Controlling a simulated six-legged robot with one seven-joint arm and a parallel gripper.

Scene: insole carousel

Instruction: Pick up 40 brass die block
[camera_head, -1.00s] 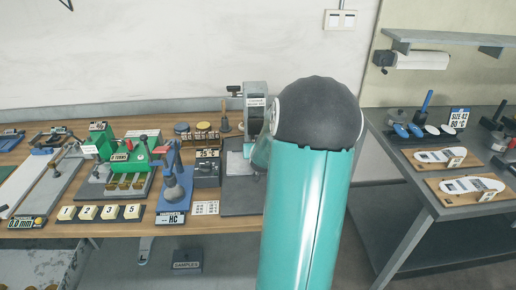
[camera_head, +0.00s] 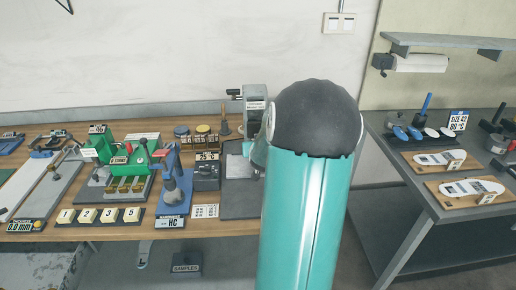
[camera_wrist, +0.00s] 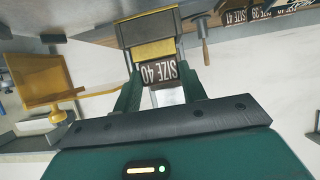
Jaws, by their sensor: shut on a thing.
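In the wrist view, my gripper (camera_wrist: 158,88) is shut on the brass die block (camera_wrist: 154,49). The block is yellow, with a dark plate reading SIZE 40 that appears upside down. Its plate sits between the two green fingers. In the head view my arm hides my gripper and the held block. A rack of brass blocks (camera_head: 202,138) stands at the back of the wooden bench. The wrist view shows dark labels reading SIZE 41 and SIZE 39 (camera_wrist: 261,13) at the upper right, apart from the held block.
A grey machine (camera_head: 255,96) stands at the back of the bench, partly behind my arm. A blue hardness tester (camera_head: 175,188) and a green fixture (camera_head: 122,160) stand to the left. A dark table (camera_head: 430,196) with insole boards is at the right.

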